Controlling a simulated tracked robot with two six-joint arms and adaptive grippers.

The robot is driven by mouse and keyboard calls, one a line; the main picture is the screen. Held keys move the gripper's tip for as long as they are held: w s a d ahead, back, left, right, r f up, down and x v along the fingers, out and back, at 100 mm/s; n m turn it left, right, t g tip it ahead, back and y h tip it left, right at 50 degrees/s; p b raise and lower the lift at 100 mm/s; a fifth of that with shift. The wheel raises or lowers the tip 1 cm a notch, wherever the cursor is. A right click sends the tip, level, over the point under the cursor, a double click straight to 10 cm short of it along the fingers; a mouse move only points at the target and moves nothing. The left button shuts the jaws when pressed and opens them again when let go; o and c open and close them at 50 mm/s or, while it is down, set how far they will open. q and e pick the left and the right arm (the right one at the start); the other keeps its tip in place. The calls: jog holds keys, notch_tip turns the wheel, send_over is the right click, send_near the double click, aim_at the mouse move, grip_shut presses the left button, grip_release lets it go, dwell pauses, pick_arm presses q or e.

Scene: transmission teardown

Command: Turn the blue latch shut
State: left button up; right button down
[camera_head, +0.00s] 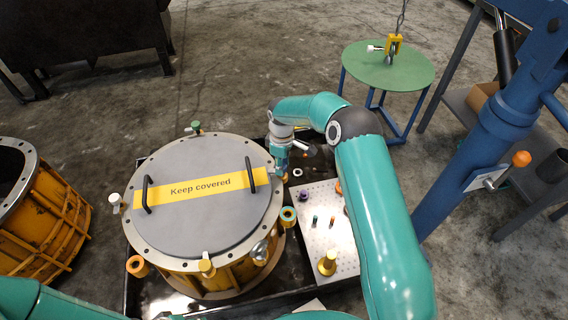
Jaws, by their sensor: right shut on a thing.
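The round grey cover (190,225) with a yellow "Keep covered" strip lies on the orange drum housing (232,279). My right gripper (281,168) is at the right edge of the cover, pointing down. It is shut on the blue latch (279,177), which is mostly hidden by the fingers, so its angle is hard to tell. Other latches sit around the rim: a green one (196,127) at the back, a white one (116,202) at the left and a yellow one (207,267) at the front. My left gripper is not in view.
A perforated plate (335,245) with small parts stands right of the drum. A second orange housing (45,225) is at the left. A green round table (388,66) and a blue post (490,140) are at the right. Two black handles rise from the cover.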

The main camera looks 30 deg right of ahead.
jog(key=shift+s+f+n, duration=0.1)
jog(key=shift+s+n, duration=0.1)
jog(key=shift+n, duration=0.6)
jog(key=c, duration=0.8)
grip_release()
jog(key=shift+o, duration=0.2)
jog(key=shift+w, duration=0.1)
jog(key=shift+r, duration=0.3)
notch_tip(320, 180, up, 11)
jog(key=shift+r, duration=0.2)
jog(key=shift+f, duration=0.1)
